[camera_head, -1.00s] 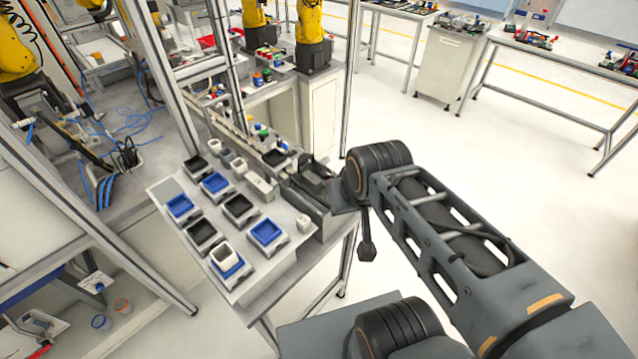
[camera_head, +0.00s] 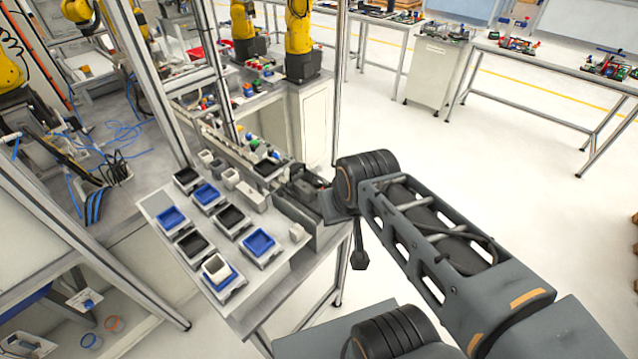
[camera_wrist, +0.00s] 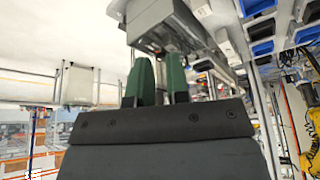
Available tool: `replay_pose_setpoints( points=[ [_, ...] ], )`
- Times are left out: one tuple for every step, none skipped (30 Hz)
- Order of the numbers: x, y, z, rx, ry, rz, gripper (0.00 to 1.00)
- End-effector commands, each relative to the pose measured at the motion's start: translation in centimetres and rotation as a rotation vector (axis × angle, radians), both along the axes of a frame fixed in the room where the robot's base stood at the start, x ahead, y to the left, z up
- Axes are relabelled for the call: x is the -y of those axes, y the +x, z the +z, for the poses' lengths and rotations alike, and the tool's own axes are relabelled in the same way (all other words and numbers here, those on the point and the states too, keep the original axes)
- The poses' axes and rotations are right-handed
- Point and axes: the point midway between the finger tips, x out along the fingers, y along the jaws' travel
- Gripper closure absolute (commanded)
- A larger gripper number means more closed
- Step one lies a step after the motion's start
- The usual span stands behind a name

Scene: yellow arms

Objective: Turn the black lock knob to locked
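I cannot make out the black lock knob in either view. A grey box (camera_head: 312,236) stands at the right end of the small table, with dark parts on its top, partly behind my arm. In the wrist view a grey box-shaped body (camera_wrist: 160,22) hangs in from the top, just beyond my gripper (camera_wrist: 159,62). Its two green fingers stand apart with a narrow gap, and their tips are close to the underside of that body in the picture. A small dark part shows behind the gap; contact cannot be told. In the head view the fingers are hidden.
Black and blue trays, such as a blue tray (camera_head: 258,242), cover the small table (camera_head: 262,300) left of the grey box. A metal frame post (camera_head: 340,80) rises behind my arm. The floor (camera_head: 440,165) to the right is open.

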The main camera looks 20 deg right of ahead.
Motion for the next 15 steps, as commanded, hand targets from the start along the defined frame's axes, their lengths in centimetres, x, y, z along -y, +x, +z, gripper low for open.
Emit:
replay_pose_setpoints(
  points=[
    [0.1, 0.2, -1.3, -0.031, 0.001, -0.003, 0.79],
    [0.1, 0.4, -1.8, -0.047, 0.001, -0.005, 0.76],
    [0.2, 1.0, -2.3, -0.065, 0.001, -0.007, 0.72],
    [0.3, 1.6, -2.6, -0.077, 0.001, -0.009, 0.69],
    [0.3, 2.4, -2.9, -0.087, 0.001, -0.012, 0.67],
    [0.4, 3.5, -3.0, -0.102, 0.002, -0.016, 0.63],
    [0.5, 4.4, -3.2, -0.116, 0.003, -0.023, 0.6],
    [0.6, 5.4, -3.3, -0.13, 0.007, -0.034, 0.57],
    [0.8, 6.7, -3.3, -0.147, 0.015, -0.06, 0.53],
    [0.9, 7.7, -3.4, -0.162, 0.021, -0.082, 0.5],
    [1.0, 8.7, -3.4, -0.174, 0.028, -0.109, 0.47],
    [1.2, 10.1, -3.5, -0.193, 0.04, -0.149, 0.44],
    [1.3, 11.1, -3.5, -0.207, 0.05, -0.183, 0.41],
    [1.4, 12.1, -3.5, -0.221, 0.059, -0.22, 0.41],
    [1.6, 13.5, -3.6, -0.24, 0.073, -0.274, 0.41]
  ],
)
